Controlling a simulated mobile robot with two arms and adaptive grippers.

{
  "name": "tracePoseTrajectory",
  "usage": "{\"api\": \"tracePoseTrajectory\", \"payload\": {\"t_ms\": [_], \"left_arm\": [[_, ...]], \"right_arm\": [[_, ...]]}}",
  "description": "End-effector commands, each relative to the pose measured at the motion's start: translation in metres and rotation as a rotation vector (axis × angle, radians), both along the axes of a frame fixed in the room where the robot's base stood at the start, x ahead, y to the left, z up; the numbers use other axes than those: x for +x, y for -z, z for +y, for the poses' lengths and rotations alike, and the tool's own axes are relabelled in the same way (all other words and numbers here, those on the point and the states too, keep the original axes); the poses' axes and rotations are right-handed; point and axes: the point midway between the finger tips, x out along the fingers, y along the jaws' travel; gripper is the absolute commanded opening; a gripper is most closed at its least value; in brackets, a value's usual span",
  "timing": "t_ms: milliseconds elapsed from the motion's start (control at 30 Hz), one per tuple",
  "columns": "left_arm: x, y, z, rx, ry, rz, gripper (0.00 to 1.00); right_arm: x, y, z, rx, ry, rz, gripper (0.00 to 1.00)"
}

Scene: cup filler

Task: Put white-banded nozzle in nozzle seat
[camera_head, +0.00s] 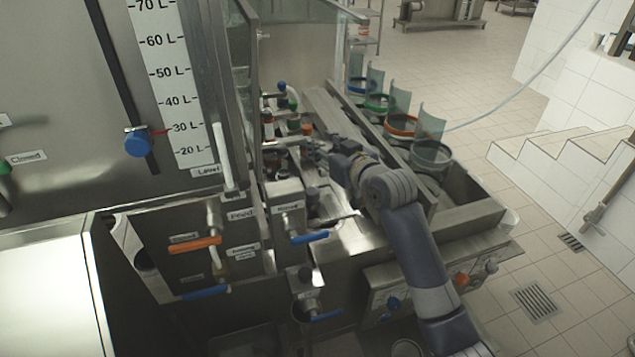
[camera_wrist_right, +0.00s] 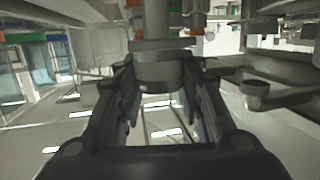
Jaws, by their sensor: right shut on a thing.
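My right gripper (camera_head: 322,148) reaches into the filler from the right. In the wrist view it (camera_wrist_right: 160,88) is shut around a grey metal cylindrical part (camera_wrist_right: 158,72) with a wider collar, which looks like the nozzle. I cannot make out a white band on it. The part is upright between the fingers, close under metal fittings of the machine; whether it touches them I cannot tell. In the head view the gripper and fittings hide most of it. The nozzle seat cannot be made out clearly. My left gripper is not in view.
Fittings with blue (camera_head: 281,87), green (camera_head: 292,101) and orange (camera_head: 306,128) parts stand beside the gripper. Cup-like holders with blue, green, orange (camera_head: 401,124) and grey (camera_head: 431,152) rings line the right side. A blue-handled valve (camera_head: 310,237) is in front.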

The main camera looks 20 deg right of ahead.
Motion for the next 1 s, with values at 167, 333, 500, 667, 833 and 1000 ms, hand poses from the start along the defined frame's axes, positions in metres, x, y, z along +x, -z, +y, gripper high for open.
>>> {"api": "tracePoseTrajectory", "payload": {"t_ms": [167,333,500,667,833,1000], "left_arm": [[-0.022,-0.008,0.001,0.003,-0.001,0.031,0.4],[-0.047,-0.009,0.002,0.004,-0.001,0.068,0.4],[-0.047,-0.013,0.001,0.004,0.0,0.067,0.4],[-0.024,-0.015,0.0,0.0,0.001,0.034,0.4],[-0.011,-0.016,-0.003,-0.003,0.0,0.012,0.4],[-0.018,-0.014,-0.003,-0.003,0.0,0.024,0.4]], "right_arm": [[-0.001,0.031,0.0,0.001,0.001,0.0,0.0],[-0.001,0.047,0.0,0.0,0.0,-0.002,0.0],[-0.001,0.071,0.0,0.0,0.001,0.001,0.0],[-0.001,0.081,-0.001,0.0,0.002,-0.004,0.0],[-0.001,0.082,0.0,0.0,0.002,-0.005,0.0],[-0.001,0.086,0.0,-0.001,0.001,0.001,0.39]]}}
